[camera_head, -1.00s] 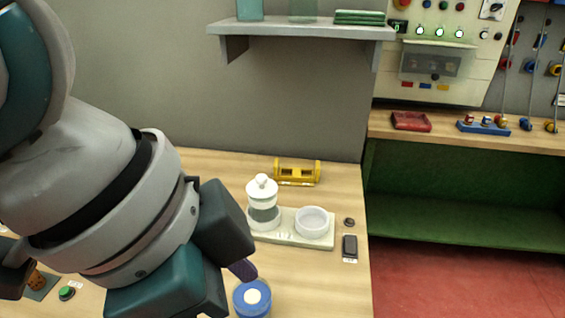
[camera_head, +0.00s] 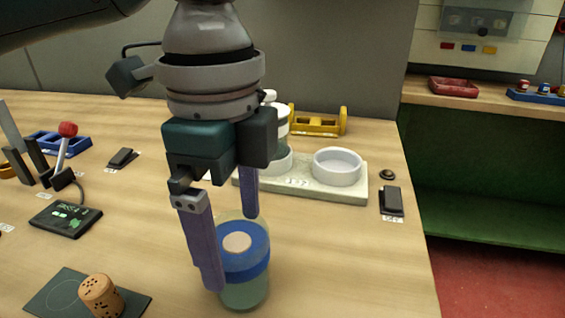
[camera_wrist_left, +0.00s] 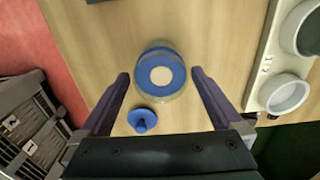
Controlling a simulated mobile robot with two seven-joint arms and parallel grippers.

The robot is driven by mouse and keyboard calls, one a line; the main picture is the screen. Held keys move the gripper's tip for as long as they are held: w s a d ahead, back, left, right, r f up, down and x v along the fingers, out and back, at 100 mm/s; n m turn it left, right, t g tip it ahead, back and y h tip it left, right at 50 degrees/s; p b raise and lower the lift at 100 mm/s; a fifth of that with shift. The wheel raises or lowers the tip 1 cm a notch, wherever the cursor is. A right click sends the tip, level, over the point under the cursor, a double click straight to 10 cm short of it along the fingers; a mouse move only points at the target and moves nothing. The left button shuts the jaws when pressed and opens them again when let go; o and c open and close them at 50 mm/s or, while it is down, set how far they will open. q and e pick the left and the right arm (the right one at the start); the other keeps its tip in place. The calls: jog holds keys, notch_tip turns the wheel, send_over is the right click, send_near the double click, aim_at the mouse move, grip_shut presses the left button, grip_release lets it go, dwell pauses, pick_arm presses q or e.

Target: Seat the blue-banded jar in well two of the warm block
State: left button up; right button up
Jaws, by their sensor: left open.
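The blue-banded jar (camera_head: 245,292) stands upright on the table, with a blue band and a pale round top. My left gripper (camera_head: 232,250) is open, pointing down, with one purple finger at the jar's near left and the other behind it. In the left wrist view the jar (camera_wrist_left: 161,76) lies between the open fingertips, with gaps on both sides. The pale warm block (camera_head: 345,192) is behind the jar to the right. Its right well (camera_head: 338,168) looks empty; a white-topped jar (camera_head: 282,118) stands at its left well, partly hidden by my gripper. My right gripper is not in view.
A cork stopper (camera_head: 100,295) is on a dark mat at front left. A small blue knobbed piece (camera_wrist_left: 142,120) shows beside the jar in the wrist view. A yellow rack (camera_head: 320,122) stands behind the block. A black switch (camera_head: 391,200) lies near the table's right edge.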

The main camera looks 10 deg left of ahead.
pick_arm(q)
notch_tip(320, 180, down, 6)
jog(key=shift+f+b, duration=0.2)
jog(key=shift+b, duration=0.25)
jog(key=shift+c, duration=0.2)
grip_shut()
jog(key=shift+r, duration=0.1)
dwell(0.3)
jog(key=shift+r, duration=0.1)
jog(key=shift+r+p, duration=3.4)
jog(key=shift+p, duration=0.9)
